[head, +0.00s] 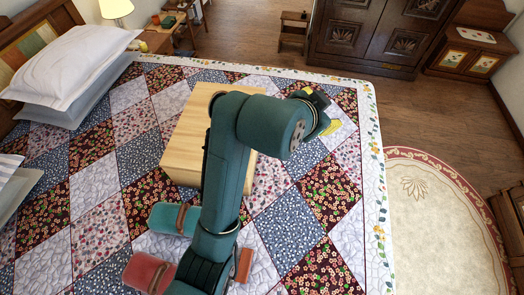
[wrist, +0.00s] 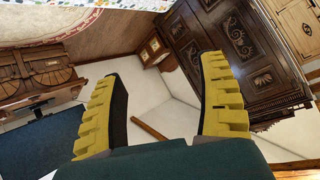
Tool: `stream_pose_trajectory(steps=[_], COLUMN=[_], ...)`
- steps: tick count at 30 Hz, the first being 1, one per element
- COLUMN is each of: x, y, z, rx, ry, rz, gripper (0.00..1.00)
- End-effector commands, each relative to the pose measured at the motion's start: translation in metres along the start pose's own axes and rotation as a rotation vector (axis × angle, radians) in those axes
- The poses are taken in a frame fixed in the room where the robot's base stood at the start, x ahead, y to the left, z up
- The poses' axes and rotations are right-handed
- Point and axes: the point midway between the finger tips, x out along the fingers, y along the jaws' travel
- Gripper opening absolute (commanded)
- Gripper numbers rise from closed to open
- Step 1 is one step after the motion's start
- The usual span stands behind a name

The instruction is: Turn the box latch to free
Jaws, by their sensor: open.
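A light wooden box (head: 186,141) stands on the patchwork quilt, near the middle of the bed in the head view. My arm crosses in front of its right part, and no latch can be made out on the visible faces. My gripper, with yellow fingers (head: 331,127), is to the right of the box, above the quilt and apart from the box. In the wrist view the two yellow fingers (wrist: 162,105) are spread wide with nothing between them. The box does not show in the wrist view.
A teal roll (head: 168,219) and a red roll (head: 143,272), each with a brown strap, lie on the quilt in front of the box. Pillows (head: 72,68) are at the left. A dark carved armoire (head: 378,32) stands beyond the bed. The quilt's right side is mostly clear.

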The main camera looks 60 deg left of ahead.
Motion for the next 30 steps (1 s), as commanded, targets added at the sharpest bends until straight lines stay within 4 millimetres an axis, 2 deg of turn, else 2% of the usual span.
stream_pose_trajectory(steps=[1, 3, 6, 9, 13, 17, 30], x=[0.016, 0.016, 0.001, -0.016, -0.023, -0.009, 0.078], y=[-0.041, -0.081, -0.116, -0.132, -0.136, -0.13, -0.098], z=[0.057, 0.118, 0.185, 0.223, 0.24, 0.247, 0.296], rx=[-0.018, -0.035, -0.072, -0.1, -0.113, -0.114, -0.114], ry=[-0.134, -0.285, -0.425, -0.493, -0.519, -0.521, -0.522], rz=[0.016, 0.077, 0.175, 0.252, 0.294, 0.297, 0.295], gripper=[0.74, 0.74, 0.74, 0.74, 0.74, 0.74, 0.74])
